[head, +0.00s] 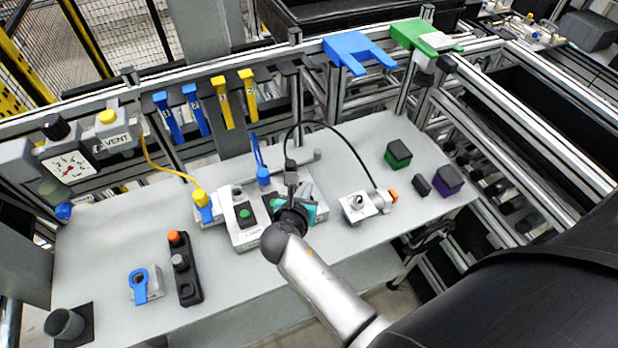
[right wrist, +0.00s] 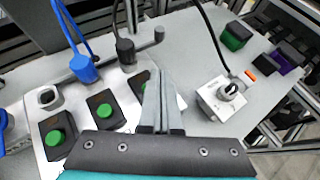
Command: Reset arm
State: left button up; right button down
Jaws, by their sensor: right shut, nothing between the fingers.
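My right gripper (head: 291,196) is over the middle of the grey table, in front of the white button panel (head: 246,236). In the right wrist view its two fingers (right wrist: 163,88) are together with nothing between them. They hide part of the panel and of one green button. The black plug (right wrist: 125,50) with its cable stands beside the fingers on the left, and the blue plug (right wrist: 84,68) is farther left. A white box with a grey knob (right wrist: 223,98) lies to the right of the fingers, apart from them. My left gripper is not in view.
Green (head: 398,153) and purple (head: 448,180) blocks stand at the table's right. A black button box (head: 185,270), a small box with a blue ring (head: 146,285) and a grey cup (head: 65,324) are at left. Blue and yellow pieces hang from the back rail (head: 225,68).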

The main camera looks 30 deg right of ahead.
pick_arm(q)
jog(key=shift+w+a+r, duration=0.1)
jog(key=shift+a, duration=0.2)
pick_arm(e)
jog(key=shift+s+a+r, duration=0.15)
jog(key=shift+s+r, duration=0.05)
jog(key=shift+s, duration=0.1)
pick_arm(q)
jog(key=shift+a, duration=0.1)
pick_arm(e)
jog(key=shift+a, duration=0.1)
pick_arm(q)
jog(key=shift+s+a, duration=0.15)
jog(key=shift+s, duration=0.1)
